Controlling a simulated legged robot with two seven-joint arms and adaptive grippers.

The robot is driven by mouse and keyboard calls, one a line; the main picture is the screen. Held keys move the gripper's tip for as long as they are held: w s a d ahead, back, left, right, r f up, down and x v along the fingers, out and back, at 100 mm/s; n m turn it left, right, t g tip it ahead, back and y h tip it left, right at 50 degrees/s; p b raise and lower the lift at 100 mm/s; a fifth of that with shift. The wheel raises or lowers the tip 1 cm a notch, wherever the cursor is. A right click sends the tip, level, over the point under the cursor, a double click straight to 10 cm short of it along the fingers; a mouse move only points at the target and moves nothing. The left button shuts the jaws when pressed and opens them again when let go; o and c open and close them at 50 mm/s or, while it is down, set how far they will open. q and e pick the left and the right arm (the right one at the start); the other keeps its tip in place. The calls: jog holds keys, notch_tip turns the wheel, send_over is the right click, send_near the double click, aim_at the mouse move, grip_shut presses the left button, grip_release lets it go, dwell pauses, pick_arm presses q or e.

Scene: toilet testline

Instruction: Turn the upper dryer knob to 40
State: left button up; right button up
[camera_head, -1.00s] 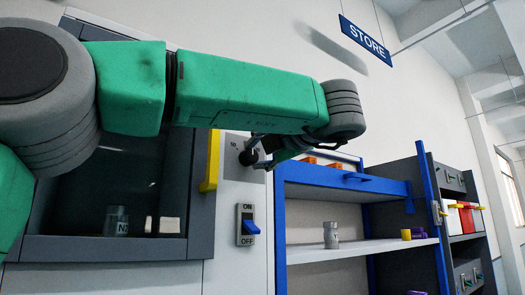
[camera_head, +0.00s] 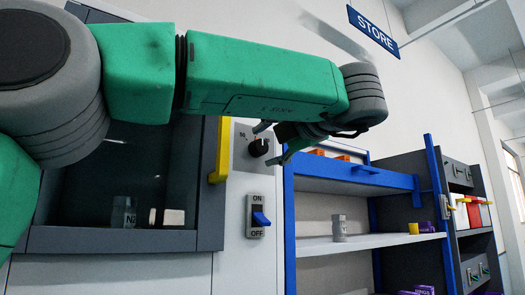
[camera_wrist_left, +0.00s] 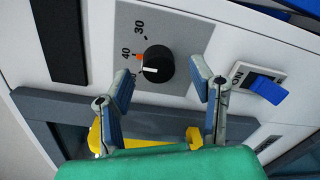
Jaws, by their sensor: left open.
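The black round dryer knob (camera_wrist_left: 157,62) sits on a grey dial plate with printed numbers; it also shows in the head view (camera_head: 258,147). In the left wrist view its white mark points left and slightly down, just below the orange dot (camera_wrist_left: 139,57) beside the 40. The label below 40 is partly hidden by a finger. My left gripper (camera_wrist_left: 160,70) is open, its two fingers apart to the left and right of the knob, with no contact visible. In the head view my left gripper (camera_head: 273,143) is just right of the knob. My right gripper is out of view.
A blue ON/OFF switch (camera_head: 259,216) is below the knob. A yellow handle (camera_head: 220,152) is left of it, on the dark-windowed door (camera_head: 100,240). A blue-framed shelf (camera_head: 385,243) with a bottle (camera_head: 339,228) stands to the right.

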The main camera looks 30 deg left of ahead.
pick_arm(q)
jog(key=v, duration=0.9)
jog(key=shift+w+f, duration=0.25)
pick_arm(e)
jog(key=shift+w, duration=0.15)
pick_arm(q)
jog(key=shift+d, duration=0.15)
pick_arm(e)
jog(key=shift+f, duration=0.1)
